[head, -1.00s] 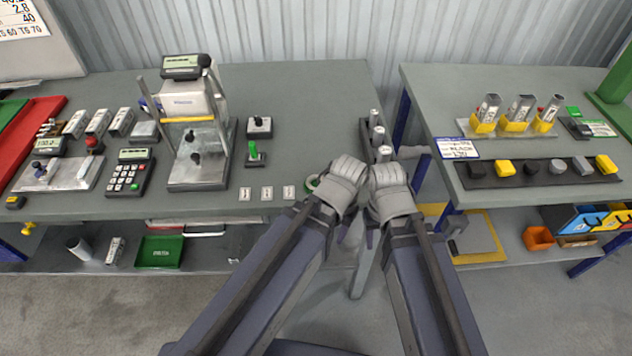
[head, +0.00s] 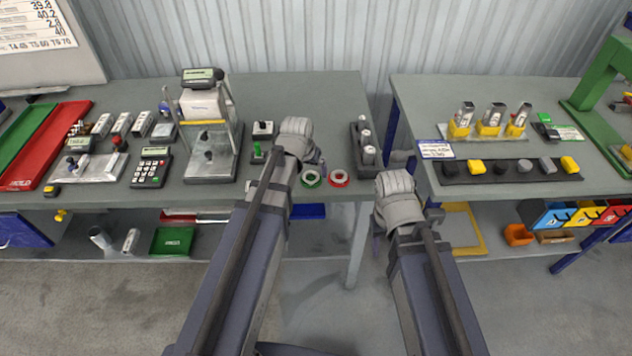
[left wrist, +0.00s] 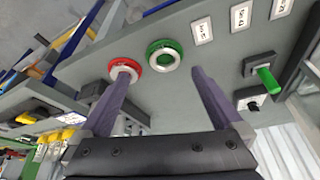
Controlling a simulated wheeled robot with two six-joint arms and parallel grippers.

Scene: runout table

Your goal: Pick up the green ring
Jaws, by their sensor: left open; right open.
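The green ring (head: 311,185) lies on the left table near its front edge, just left of a red ring (head: 339,185). In the left wrist view the green ring (left wrist: 151,58) shows between the spread fingers of my open left gripper (left wrist: 161,72), beyond the tips. One finger overlaps the red ring (left wrist: 113,70) in that view. In the head view my left gripper (head: 298,142) is just behind and left of the green ring, its fingertips hidden. My right gripper (head: 397,195) is open and empty, by the gap between the tables.
A dark block with silver cylinders (head: 368,154) stands right of the rings. A switch box with a green lever (head: 258,152) is left of my left gripper. White labels (left wrist: 241,15) lie beside the green ring. The right table (head: 450,190) holds yellow-based holders and a dark strip.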

